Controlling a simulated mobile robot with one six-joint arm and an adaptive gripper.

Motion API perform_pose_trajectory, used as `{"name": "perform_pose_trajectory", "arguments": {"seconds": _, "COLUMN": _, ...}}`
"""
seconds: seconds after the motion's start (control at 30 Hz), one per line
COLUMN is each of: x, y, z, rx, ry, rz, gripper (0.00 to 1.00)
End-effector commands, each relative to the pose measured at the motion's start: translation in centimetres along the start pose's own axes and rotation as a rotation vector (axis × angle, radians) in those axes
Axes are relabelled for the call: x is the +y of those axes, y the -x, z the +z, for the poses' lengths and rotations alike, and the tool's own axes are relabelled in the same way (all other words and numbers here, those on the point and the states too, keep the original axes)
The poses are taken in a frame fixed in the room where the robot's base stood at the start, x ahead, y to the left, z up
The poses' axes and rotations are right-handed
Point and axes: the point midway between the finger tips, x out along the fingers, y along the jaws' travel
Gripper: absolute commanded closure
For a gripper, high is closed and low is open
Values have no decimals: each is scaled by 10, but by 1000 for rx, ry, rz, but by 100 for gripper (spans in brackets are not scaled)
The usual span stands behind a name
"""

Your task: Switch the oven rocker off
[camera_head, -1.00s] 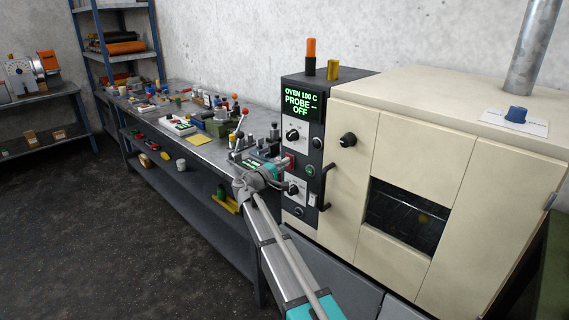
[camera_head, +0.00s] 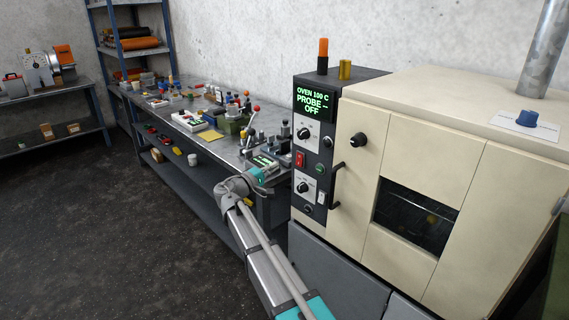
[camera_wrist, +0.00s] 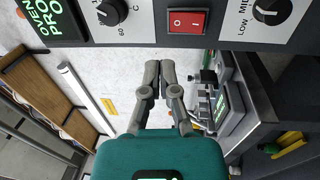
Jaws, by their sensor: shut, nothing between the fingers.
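The red rocker (camera_head: 300,159) sits on the oven's control panel, between two dials. In the wrist view the rocker (camera_wrist: 187,21) is at the top, with its I and O marks readable; I cannot tell which side is pressed in. My gripper (camera_wrist: 152,72) is shut and empty, its fingertips below the rocker in that picture and apart from it. In the head view my gripper (camera_head: 262,177) is left of the panel and lower than the rocker; its fingertips are hard to make out. The oven display (camera_head: 314,103) reads "OVEN 100 C PROBE -- OFF".
The oven (camera_head: 450,110) has a door handle (camera_head: 335,186) standing out right of the rocker, and a black knob (camera_head: 358,140). A white switch (camera_head: 321,197) is low on the panel. The bench (camera_head: 225,142) beside the oven is crowded with fixtures. Floor at left is clear.

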Motion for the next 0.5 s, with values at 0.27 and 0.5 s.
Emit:
{"name": "perform_pose_trajectory", "arguments": {"seconds": 0.27, "x": 8, "y": 28, "z": 1, "rx": -1, "ry": 1, "rz": 0, "gripper": 100}}
{"name": "perform_pose_trajectory", "arguments": {"seconds": 0.5, "x": 9, "y": 33, "z": 0, "rx": -1, "ry": 1, "rz": 0, "gripper": 100}}
